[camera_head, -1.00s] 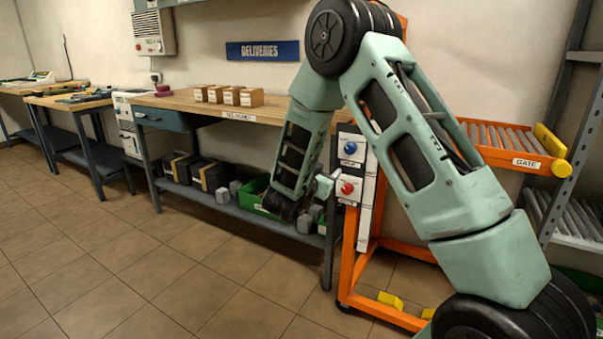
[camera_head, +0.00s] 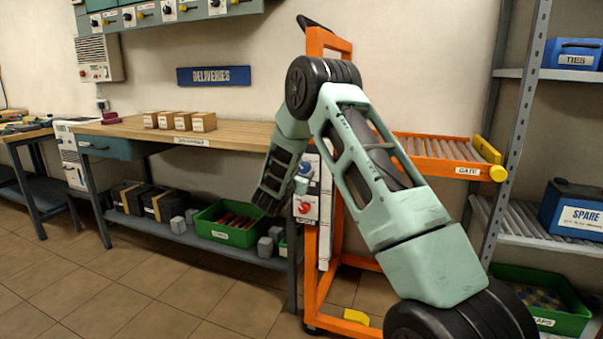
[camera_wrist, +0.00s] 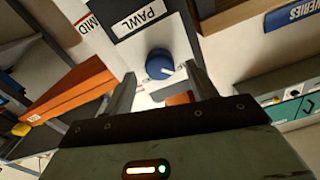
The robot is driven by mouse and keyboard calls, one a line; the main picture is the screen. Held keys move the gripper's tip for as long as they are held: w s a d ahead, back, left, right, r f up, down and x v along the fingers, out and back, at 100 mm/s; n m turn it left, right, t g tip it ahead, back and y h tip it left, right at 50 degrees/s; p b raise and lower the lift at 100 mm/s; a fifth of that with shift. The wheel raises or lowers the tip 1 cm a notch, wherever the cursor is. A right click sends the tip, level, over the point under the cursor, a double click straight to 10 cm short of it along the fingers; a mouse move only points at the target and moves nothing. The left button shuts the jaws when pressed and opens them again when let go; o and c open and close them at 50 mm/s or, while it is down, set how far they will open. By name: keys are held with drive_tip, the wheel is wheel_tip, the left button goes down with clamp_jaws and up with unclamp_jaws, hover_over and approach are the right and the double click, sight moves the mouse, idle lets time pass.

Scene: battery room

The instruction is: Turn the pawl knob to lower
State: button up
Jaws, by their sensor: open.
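The blue pawl knob (camera_wrist: 160,63) is on a white panel in the wrist view, beside a black-framed label reading PAWL (camera_wrist: 149,14). A pale pointer mark on the knob faces the lower right of that view. The blue knob (camera_head: 306,170) also shows in the head view, on the orange cart's post, above a red knob (camera_head: 304,208). My gripper (camera_wrist: 161,84) is open and empty, its two fingers either side of the knob in the picture. I cannot tell whether they reach around it. In the head view my forearm hides most of the gripper.
The orange roller cart (camera_head: 341,45) stands between the workbench (camera_head: 245,137) and a grey shelf rack (camera_head: 520,110). A label ending in MID (camera_wrist: 87,24) is partly cut off. A yellow block (camera_head: 356,317) lies low on the cart. Floor in front is clear.

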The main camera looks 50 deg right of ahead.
drive_tip(key=shift+x, duration=0.95)
drive_tip(key=c, duration=1)
